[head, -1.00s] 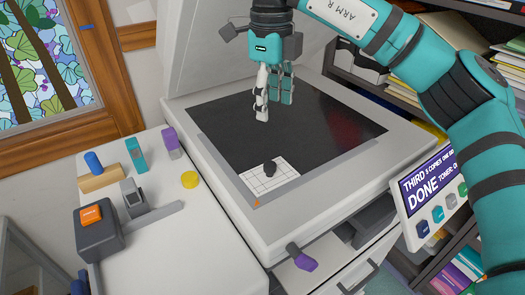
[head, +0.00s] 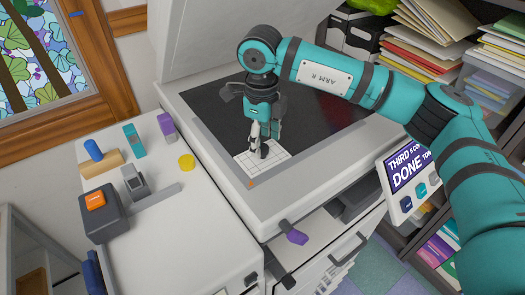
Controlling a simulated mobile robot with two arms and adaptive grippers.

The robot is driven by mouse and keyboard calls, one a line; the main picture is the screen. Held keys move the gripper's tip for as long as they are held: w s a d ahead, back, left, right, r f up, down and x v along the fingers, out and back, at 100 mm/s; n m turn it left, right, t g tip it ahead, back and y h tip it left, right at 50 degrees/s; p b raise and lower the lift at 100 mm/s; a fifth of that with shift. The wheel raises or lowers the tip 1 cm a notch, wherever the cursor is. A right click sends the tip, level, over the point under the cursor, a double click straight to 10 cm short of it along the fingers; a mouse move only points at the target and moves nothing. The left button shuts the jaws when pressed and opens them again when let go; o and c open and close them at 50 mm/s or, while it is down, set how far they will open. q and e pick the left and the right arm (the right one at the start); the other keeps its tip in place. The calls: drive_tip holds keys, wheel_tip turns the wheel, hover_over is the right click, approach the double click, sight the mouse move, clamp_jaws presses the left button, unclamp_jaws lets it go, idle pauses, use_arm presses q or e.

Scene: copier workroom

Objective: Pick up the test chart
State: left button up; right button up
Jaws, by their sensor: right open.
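The test chart (head: 277,163) is a white sheet with a black grid. It lies flat at the near left corner of the copier's dark glass (head: 318,122). A small black knob or weight (head: 264,151) sits on the chart, partly hidden by a finger. My right gripper (head: 260,146) is open and points down over the chart, with its fingertips at the black knob. I cannot tell whether the fingers touch it. My left gripper is not in view.
The copier lid stands raised behind the glass. A side table (head: 150,215) at the left holds a stapler-like device with an orange button (head: 95,200), a yellow disc (head: 186,162) and several small blocks. A screen (head: 405,175) reading DONE is at the right.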

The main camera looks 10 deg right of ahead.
sight(263, 147)
wheel_tip(263, 147, down, 2)
drive_tip(key=shift+f+p, duration=0.2)
drive_tip(key=shift+p, duration=0.3)
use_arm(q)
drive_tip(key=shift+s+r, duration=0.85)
use_arm(e)
drive_tip(key=shift+w+f, duration=0.1)
drive_tip(key=shift+f, duration=0.4)
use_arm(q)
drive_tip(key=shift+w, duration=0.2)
use_arm(e)
clamp_jaws()
